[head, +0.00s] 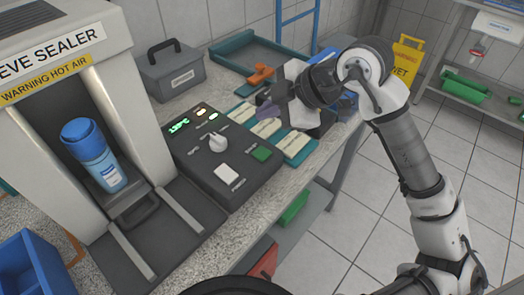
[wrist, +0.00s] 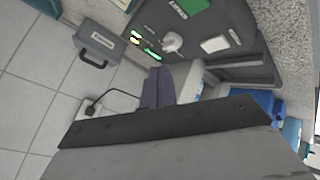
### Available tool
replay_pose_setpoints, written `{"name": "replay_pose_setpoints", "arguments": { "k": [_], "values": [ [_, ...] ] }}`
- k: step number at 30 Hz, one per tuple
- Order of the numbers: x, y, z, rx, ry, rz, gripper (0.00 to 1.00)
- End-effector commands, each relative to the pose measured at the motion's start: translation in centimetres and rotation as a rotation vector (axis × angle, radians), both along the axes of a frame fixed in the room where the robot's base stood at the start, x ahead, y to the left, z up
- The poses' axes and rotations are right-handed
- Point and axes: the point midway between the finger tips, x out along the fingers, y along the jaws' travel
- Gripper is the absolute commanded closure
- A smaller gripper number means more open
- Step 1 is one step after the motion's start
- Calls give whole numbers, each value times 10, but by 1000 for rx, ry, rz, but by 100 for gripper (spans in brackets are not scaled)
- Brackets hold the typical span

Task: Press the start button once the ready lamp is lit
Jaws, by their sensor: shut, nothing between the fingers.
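My gripper (head: 268,108) is shut and empty, above the panel's far right side, apart from the buttons. In the wrist view, its fingers (wrist: 157,88) show below the knob (wrist: 172,42) and white button (wrist: 214,45).
The sealer (head: 125,75) stands at left with a blue bottle (head: 92,150) in its opening. A grey case (head: 172,72) and teal tray (head: 245,50) are behind. Pale-topped pads (head: 268,128) lie beside the panel. A blue bin (head: 28,268) is at lower left.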

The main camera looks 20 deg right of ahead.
Motion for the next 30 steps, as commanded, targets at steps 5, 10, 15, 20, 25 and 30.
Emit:
{"name": "replay_pose_setpoints", "arguments": {
  "k": [5,10,15,20,25,30],
  "values": [
    [0,0,-14,2,0,0,100],
    [0,0,-35,2,1,2,100],
    [0,0,-61,2,0,0,100],
    [0,0,-82,0,0,0,100],
    [0,0,-87,-1,-1,1,100],
    [0,0,-86,0,-1,1,100]
  ]
}}
